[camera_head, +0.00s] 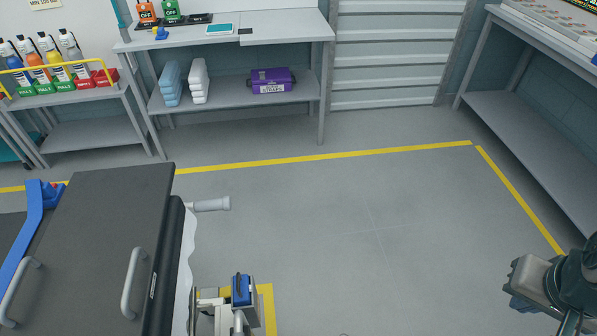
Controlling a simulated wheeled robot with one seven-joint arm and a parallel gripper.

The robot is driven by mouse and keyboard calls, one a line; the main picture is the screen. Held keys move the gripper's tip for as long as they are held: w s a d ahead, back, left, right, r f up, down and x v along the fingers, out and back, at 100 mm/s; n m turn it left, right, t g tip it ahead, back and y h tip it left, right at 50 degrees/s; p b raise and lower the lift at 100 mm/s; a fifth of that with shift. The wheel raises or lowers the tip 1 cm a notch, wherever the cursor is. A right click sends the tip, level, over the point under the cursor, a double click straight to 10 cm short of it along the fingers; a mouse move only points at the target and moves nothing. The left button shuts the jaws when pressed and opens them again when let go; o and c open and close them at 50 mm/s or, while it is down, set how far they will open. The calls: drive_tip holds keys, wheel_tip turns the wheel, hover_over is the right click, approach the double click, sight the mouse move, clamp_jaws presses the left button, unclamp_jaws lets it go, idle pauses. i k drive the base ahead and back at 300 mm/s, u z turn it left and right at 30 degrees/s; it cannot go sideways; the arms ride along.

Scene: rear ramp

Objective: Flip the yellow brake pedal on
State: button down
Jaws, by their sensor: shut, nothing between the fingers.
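I cannot make out a yellow brake pedal for certain in the head view. At the bottom, beside a dark grey wheeled bed or cart (115,220), is a small grey mechanism with a blue piece (241,290). A flat yellow strip (269,308) shows right behind and beside it; it looks like floor marking, and part of it is hidden by the mechanism. My gripper (528,282) is at the lower right, shut and empty, over bare floor and well apart from the cart.
A grey handle (210,204) sticks out from the cart's right side. Yellow tape (330,157) lines the floor. A workbench (230,105) with a purple box (271,81) stands behind, and a grey shelf (530,130) at right.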

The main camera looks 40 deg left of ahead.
sight(225, 292)
drive_tip(key=u, duration=0.6)
drive_tip(key=i, duration=1.15)
drive_tip(key=u, duration=1.75)
drive_tip(key=i, duration=0.7)
drive_tip(key=u, duration=0.45)
